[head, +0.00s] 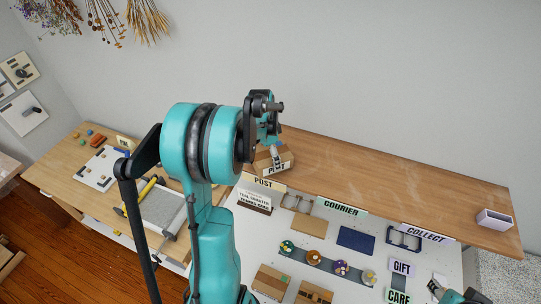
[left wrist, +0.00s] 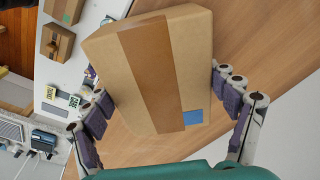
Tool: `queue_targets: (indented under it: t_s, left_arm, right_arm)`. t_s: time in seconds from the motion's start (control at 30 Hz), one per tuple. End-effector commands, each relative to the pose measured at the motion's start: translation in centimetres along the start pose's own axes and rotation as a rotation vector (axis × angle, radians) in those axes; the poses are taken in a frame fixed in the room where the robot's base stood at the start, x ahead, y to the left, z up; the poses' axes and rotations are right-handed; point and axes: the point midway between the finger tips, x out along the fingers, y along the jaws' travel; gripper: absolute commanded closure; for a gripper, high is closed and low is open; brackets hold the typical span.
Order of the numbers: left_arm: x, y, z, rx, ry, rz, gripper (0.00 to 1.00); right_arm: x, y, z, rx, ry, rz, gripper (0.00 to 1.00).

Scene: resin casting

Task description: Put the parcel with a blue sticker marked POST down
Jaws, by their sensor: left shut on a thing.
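The parcel (left wrist: 188,60) is a brown cardboard box with a wide brown tape strip and a blue sticker (left wrist: 193,117) near one corner. My left gripper (left wrist: 160,92) is shut on it, with purple-padded fingers on two opposite sides. In the head view the parcel (head: 264,164) is at the wooden shelf (head: 380,182) along the wall, behind the POST sign (head: 263,183). I cannot tell whether it touches the shelf. My left gripper (head: 274,152) partly hides it there. My right gripper (head: 450,294) is at the lower right edge, its jaws unclear.
The white table (head: 330,270) holds COURIER (head: 341,209) and COLLECT (head: 423,232) signs, a dark blue mat (head: 356,239), several colourful round pieces and other cardboard boxes (head: 271,281). A white box (head: 495,220) stands at the shelf's right end. The shelf between is bare.

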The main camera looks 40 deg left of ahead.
Motion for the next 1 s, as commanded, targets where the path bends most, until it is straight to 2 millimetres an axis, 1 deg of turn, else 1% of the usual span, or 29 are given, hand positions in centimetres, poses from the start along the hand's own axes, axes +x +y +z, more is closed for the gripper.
queue_targets:
  t_s: [0.07, 0.1, 0.13, 0.17, 0.5, 0.6, 0.63, 0.77, 1.0]
  left_arm:
    - [0.3, 0.0, 0.0, 0.0, 0.0, 0.0, 0.55]
    - [0.4, 0.0, 0.0, 0.0, 0.0, 0.0, 0.12]
    - [0.3, 0.0, 0.0, 0.0, 0.0, 0.0, 0.04]
    - [0.3, 0.0, 0.0, 0.0, 0.0, 0.0, 0.0]
    - [0.2, 0.0, 0.0, 0.0, 0.0, 0.0, 0.0]
    - [-0.3, 0.0, 0.0, 0.0, 0.0, 0.0, 0.0]
    - [-0.6, 0.0, 0.0, 0.0, 0.0, 0.0, 0.0]
    - [-2.9, 0.0, 0.0, 0.0, 0.0, 0.0, 0.0]
    - [-8.2, 0.0, 0.0, 0.0, 0.0, 0.0, 0.0]
  right_arm:
    - [0.3, 0.0, 0.2, 0.0, 0.0, 0.0, 0.6]
    - [0.3, 0.0, 0.2, 0.0, 0.0, 0.0, 0.6]
    - [0.3, 0.0, 0.2, 0.0, 0.0, 0.0, 0.6]
    - [0.2, 0.0, 0.2, 0.0, 0.0, 0.0, 0.6]
    - [0.2, 0.0, 0.1, 0.0, 0.0, 0.0, 0.6]
    - [-0.2, 0.0, -0.2, 0.0, 0.0, 0.0, 0.6]
    - [-0.1, 0.0, -0.1, 0.0, 0.0, 0.0, 0.6]
    - [0.1, 0.0, 0.1, 0.0, 0.0, 0.0, 0.6]
    - [0.2, 0.0, 0.2, 0.0, 0.0, 0.0, 0.6]
